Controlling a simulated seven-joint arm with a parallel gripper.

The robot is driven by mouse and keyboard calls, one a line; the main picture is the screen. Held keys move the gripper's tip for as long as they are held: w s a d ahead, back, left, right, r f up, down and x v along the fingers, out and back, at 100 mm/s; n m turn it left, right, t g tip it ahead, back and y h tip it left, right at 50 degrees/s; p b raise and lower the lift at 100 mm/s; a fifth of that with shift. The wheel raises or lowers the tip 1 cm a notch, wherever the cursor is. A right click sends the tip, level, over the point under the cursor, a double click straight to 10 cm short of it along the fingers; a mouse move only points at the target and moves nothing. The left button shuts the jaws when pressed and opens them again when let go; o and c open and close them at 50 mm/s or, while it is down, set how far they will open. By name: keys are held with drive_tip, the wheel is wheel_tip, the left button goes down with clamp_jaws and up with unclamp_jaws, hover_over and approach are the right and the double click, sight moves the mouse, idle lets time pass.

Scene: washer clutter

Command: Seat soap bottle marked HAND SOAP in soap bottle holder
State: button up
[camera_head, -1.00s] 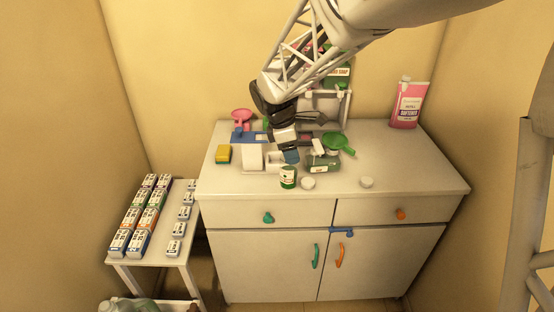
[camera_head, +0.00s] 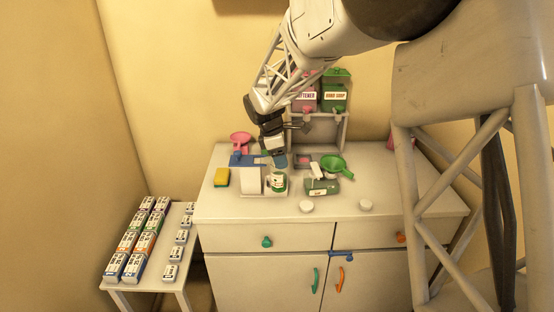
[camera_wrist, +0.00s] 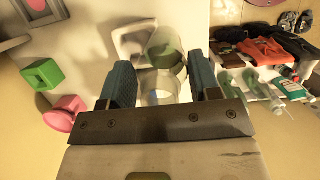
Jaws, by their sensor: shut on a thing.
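My gripper (camera_head: 276,160) is shut on a small green bottle (camera_head: 278,184) with a white label, too small to read. The bottle is upright at the right part of the white soap bottle holder (camera_head: 250,181); I cannot tell whether it is inside or just above it. In the wrist view, a pale and green round shape, likely the bottle (camera_wrist: 163,82), shows between the two blue-grey fingers. Another green bottle (camera_head: 322,187) with a white label lies on its side to the right. A large green container (camera_head: 335,95) marked HAND SOAP stands on the rear shelf.
A pink SOFTENER container (camera_head: 305,97) stands beside the green one.

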drive_tip(key=shift+w+a+f, duration=0.1)
drive_tip(key=shift+w+a, duration=0.05)
drive_tip(key=shift+w, duration=0.7)
drive_tip(key=shift+w+a+f, duration=0.1)
drive_tip(key=shift+w+a, duration=0.1)
drive_tip(key=shift+w, duration=0.65)
drive_tip(key=shift+w+a+f, duration=0.1)
drive_tip(key=shift+w+a, duration=0.05)
drive_tip(key=shift+w, duration=0.7)
drive_tip(key=shift+f, duration=1.8)
drive_tip(key=o, duration=1.4)
drive_tip(key=shift+c, duration=0.2)
drive_tip(key=v, duration=1.2)
drive_tip(key=shift+s+d, duration=0.1)
